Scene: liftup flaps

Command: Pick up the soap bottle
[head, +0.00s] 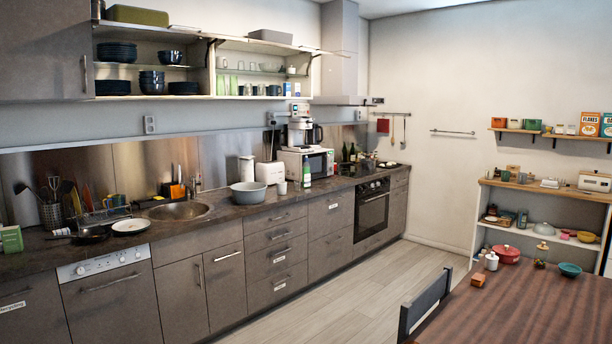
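A slim white and green bottle (307,174) stands upright on the counter in front of the microwave. It may be the soap bottle, but it is too small to tell. A white cup-like item (282,187) stands to its left. No other bottle near the sink (176,211) can be made out clearly as soap. Neither of my grippers is in view.
A long dark counter (226,211) runs along the left wall. A large grey bowl (248,193), a toaster (270,173) and a microwave (318,162) stand on it. Lifted flaps hang open above. A wooden table (520,305) and a chair (426,300) are at lower right; floor between is clear.

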